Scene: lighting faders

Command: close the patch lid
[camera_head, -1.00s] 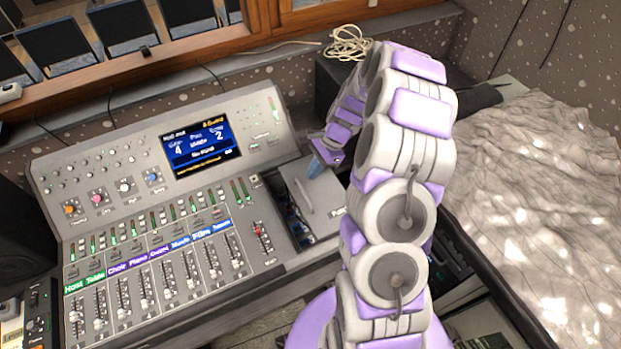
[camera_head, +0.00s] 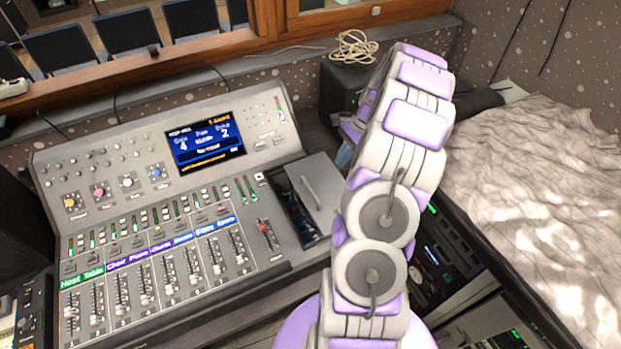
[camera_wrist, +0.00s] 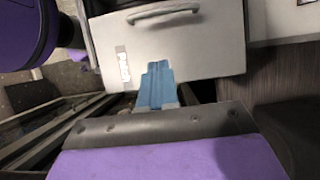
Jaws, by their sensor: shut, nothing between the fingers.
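The patch lid (camera_head: 322,178) is a flat grey panel with a raised bar handle, at the right end of the mixing console. A dark open slot (camera_head: 297,212) shows along its left side, so the compartment is partly uncovered. In the wrist view the lid (camera_wrist: 205,52) fills the upper middle, with its handle at the top and a white label at the left. My gripper (camera_wrist: 158,72) is shut and empty, its blue fingers overlapping the lid's near edge; I cannot tell if they touch. In the head view my gripper (camera_head: 343,157) is by the lid's right side, partly hidden by my arm.
The console (camera_head: 150,215) with its faders and a lit screen (camera_head: 205,146) lies left of the lid. A red-capped fader (camera_head: 264,228) is close to the slot. A dark speaker box (camera_head: 345,92) stands behind, and a rumpled light cloth (camera_head: 540,190) lies right.

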